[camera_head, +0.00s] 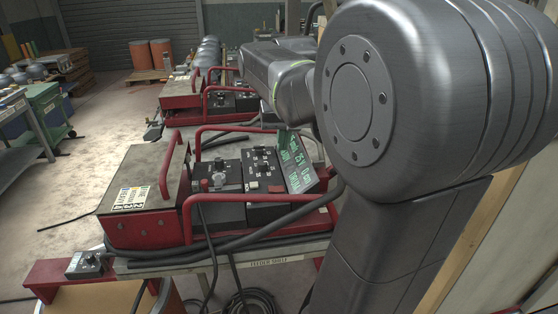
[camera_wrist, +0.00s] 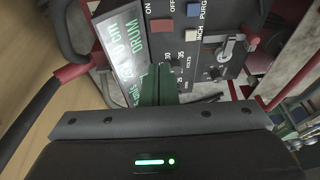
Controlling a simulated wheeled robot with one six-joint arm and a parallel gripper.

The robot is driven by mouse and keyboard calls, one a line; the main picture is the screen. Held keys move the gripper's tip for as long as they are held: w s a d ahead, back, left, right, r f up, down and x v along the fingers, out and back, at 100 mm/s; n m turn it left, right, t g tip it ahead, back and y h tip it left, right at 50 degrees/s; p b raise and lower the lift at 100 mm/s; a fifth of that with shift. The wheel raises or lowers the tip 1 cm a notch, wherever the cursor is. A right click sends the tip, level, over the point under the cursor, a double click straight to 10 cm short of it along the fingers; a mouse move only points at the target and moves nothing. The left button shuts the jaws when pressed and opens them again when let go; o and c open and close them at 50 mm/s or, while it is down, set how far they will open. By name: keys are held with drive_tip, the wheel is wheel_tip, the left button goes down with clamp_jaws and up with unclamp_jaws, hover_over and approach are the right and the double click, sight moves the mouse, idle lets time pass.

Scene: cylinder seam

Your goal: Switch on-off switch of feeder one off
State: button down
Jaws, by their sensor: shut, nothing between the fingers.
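In the head view, the nearest feeder (camera_head: 148,170) has a black control panel (camera_head: 262,168) and a tilted display (camera_head: 299,172) with green text. A small red switch (camera_head: 277,188) is low on the panel. In the wrist view, the red switch (camera_wrist: 161,26) is beside the labels ON and OFF; I cannot tell its setting. My gripper (camera_wrist: 160,70) is shut and empty. Its green fingers point at the panel, near the volts knob and below the red switch in the picture. I cannot tell whether they touch it. The gripper's fingers are hidden in the head view.
Red tube handles (camera_head: 262,203) and thick black cables frame the near panel. A blue button (camera_wrist: 192,10), a pale button (camera_wrist: 192,35) and a metal toggle (camera_wrist: 227,48) are close to the red switch. Another feeder (camera_head: 180,98) is behind. The floor at left (camera_head: 100,110) is mostly clear.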

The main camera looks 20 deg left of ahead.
drive_tip(key=b, duration=0.5)
drive_tip(key=shift+s+a+f+b, duration=0.2)
drive_tip(key=shift+a+f+b, duration=0.15)
drive_tip(key=shift+a+f, duration=0.05)
drive_tip(key=shift+s+r+b, duration=0.1)
drive_tip(key=shift+b, duration=0.35)
drive_tip(key=shift+s+r+b, duration=0.15)
drive_tip(key=shift+r+b, duration=0.15)
drive_tip(key=shift+b, duration=0.2)
hover_over(272, 188)
drive_tip(key=f, duration=1.1)
drive_tip(key=shift+s+d+f, duration=0.35)
drive_tip(key=shift+d+f, duration=0.05)
drive_tip(key=shift+f, duration=0.85)
drive_tip(key=shift+a, duration=0.1)
